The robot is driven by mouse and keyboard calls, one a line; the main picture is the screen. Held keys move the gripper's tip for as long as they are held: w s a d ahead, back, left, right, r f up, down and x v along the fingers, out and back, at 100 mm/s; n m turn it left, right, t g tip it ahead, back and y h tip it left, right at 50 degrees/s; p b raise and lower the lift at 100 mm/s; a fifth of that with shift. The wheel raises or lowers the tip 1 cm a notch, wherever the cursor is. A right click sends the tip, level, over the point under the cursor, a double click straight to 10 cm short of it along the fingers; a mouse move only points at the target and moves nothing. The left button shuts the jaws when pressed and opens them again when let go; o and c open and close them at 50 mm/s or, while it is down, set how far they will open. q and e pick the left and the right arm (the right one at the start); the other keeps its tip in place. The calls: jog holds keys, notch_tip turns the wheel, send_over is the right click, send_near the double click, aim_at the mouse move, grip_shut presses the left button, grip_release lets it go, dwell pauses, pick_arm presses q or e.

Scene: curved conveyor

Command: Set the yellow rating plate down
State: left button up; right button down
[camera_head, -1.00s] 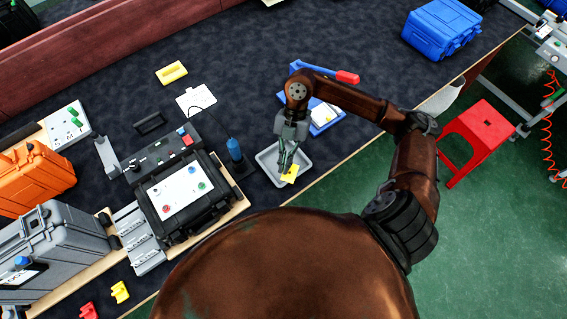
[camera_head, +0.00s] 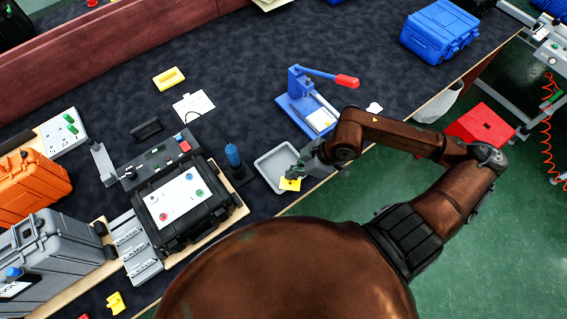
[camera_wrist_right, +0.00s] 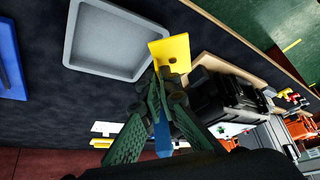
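The yellow rating plate (camera_head: 290,184) is at the tips of my right gripper (camera_head: 297,173), at the front edge of the shallow grey tray (camera_head: 273,160). In the right wrist view the plate (camera_wrist_right: 171,53), with a small hole in it, sits between the closed fingertips (camera_wrist_right: 163,78). There it overlaps the edge of the tray (camera_wrist_right: 108,42), mostly outside it. The tray looks empty where visible. I cannot tell how high the plate is above the tray or table. My left gripper is not in view.
A blue press with a red handle (camera_head: 346,81) stands behind the tray. A blue bottle-like tool (camera_head: 233,155) and a black case (camera_head: 188,205) stand to its left. Another yellow piece (camera_head: 169,78) lies farther back. The dark table is clear at the back middle.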

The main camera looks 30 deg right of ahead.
jog(key=w+d+f+b, duration=0.1)
jog(key=w+f, duration=0.1)
jog(key=w, duration=0.1)
jog(key=w+d+f+b, duration=0.1)
jog(key=w+f, duration=0.2)
jog(key=w+d+f+b, duration=0.1)
jog(key=w+f, duration=0.2)
jog(key=shift+w+d, duration=0.4)
jog(key=shift+w+f, duration=0.2)
jog(key=shift+f, duration=0.05)
notch_tip(320, 180, down, 3)
jog(key=shift+w+d+f+b, duration=0.1)
jog(key=shift+w+f+b, duration=0.05)
jog(key=shift+b, duration=0.35)
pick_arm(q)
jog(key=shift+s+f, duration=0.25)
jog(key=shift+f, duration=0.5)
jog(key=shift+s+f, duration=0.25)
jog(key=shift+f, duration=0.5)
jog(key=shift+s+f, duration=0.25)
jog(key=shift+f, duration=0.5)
pick_arm(e)
jog(key=c, duration=2.2)
grip_release()
jog(key=shift+o, duration=0.2)
